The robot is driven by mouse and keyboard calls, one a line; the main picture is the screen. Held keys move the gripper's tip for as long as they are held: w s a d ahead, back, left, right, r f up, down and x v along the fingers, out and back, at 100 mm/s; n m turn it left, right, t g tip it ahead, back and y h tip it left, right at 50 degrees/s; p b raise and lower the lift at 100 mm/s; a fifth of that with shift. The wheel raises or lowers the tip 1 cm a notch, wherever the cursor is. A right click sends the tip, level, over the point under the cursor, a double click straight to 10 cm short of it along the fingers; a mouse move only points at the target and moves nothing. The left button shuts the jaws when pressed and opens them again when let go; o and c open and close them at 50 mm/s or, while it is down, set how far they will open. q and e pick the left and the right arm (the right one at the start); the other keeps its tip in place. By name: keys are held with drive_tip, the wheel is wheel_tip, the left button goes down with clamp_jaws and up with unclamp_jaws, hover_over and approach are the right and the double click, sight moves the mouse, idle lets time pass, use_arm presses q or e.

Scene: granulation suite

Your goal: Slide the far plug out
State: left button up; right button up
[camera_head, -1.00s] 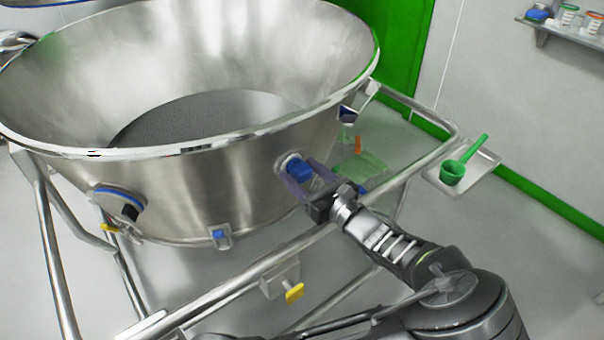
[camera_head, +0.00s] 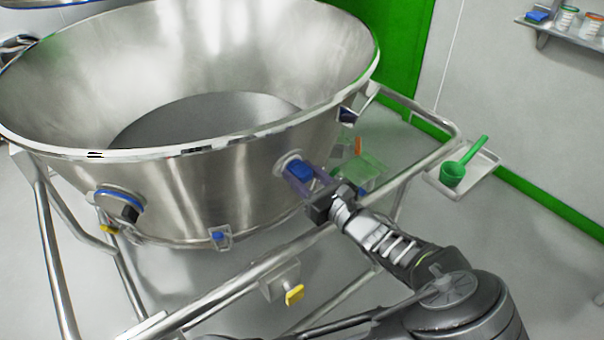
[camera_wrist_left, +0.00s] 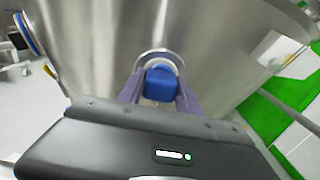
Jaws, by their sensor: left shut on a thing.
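The blue plug (camera_head: 299,171) sits at a round, pale-rimmed port on the side of the large steel bowl (camera_head: 180,195). In the left wrist view the plug (camera_wrist_left: 160,84) lies straight ahead, with the port ring behind it. My left gripper (camera_head: 308,180) is shut on the plug, its purplish fingers on both sides of it; the fingers also show in the wrist view (camera_wrist_left: 160,95). How deep the plug sits in the port cannot be told. My right gripper is not in view.
A steel frame rail (camera_head: 250,275) runs below the bowl, under my wrist. A second port fitting (camera_head: 120,205) is at the left. A yellow handle (camera_head: 294,295) hangs under the rail. A green scoop (camera_head: 453,173) rests on a tray (camera_head: 478,172) at right.

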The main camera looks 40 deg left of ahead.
use_arm(q)
clamp_jaws()
drive_tip(key=p+v, duration=0.3)
drive_tip(key=shift+d+r, duration=0.1)
drive_tip(key=shift+r, duration=0.1)
drive_tip(key=shift+f, duration=0.25)
drive_tip(key=o, duration=1.3)
unclamp_jaws()
drive_tip(key=shift+d, duration=0.1)
approach(307, 179)
drive_tip(key=shift+w+a, duration=0.1)
drive_tip(key=shift+a, duration=0.15)
